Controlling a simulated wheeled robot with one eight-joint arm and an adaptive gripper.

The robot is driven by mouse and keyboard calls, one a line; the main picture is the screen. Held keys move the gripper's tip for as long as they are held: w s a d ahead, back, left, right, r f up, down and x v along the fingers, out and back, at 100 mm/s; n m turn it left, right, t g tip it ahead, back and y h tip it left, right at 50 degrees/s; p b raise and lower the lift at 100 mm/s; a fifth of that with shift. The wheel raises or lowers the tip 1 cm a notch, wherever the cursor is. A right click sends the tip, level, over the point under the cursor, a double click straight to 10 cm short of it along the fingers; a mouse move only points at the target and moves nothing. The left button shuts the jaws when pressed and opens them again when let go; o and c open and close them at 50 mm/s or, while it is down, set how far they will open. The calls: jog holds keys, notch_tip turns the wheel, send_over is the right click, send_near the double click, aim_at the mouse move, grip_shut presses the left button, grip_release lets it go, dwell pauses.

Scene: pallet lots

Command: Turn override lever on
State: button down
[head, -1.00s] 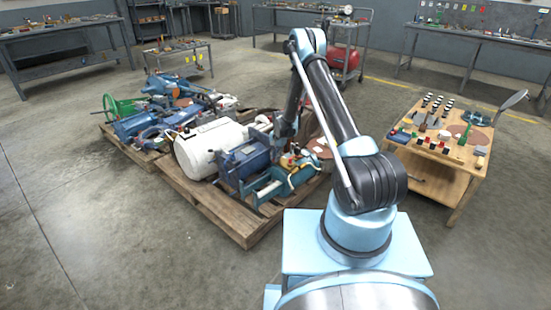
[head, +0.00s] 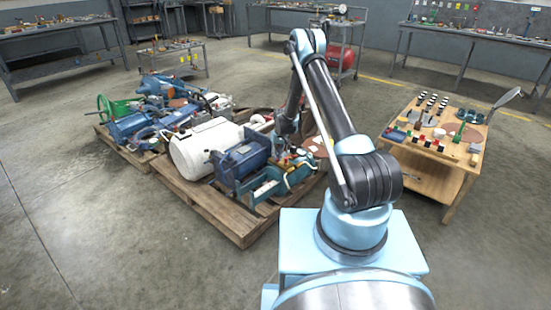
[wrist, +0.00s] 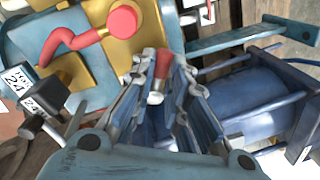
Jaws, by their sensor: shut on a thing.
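In the wrist view my gripper (wrist: 160,92) is shut on a short lever (wrist: 162,66) with a red handle and a pale metal end, between its two ridged fingers. The lever's lower part is hidden by the fingers. Left of it, a bent red handle (wrist: 92,35) with a round knob rises from brass-coloured blocks on a teal plate (wrist: 40,38). I cannot tell by label which one is the override lever. In the head view my arm reaches down to the blue and teal machinery (head: 272,186) on the near pallet; the fingertips are too small to make out.
A blue cylinder with tie rods (wrist: 245,100) lies close right of my gripper. The wooden pallet (head: 228,222) also bears a white tank (head: 203,148). A wooden cart (head: 440,170) with small parts stands right. The front-left floor is clear.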

jog(key=shift+w+d+n, duration=0.15)
jog(key=shift+d+n, duration=0.05)
jog(key=shift+n, duration=0.6)
jog(key=c, duration=1.6)
grip_release()
jog(key=shift+o, duration=0.2)
notch_tip(320, 180, up, 12)
jog(key=d, duration=0.1)
jog(key=shift+w+d, duration=0.15)
jog(key=shift+w, duration=0.2)
jog(key=shift+f, duration=0.1)
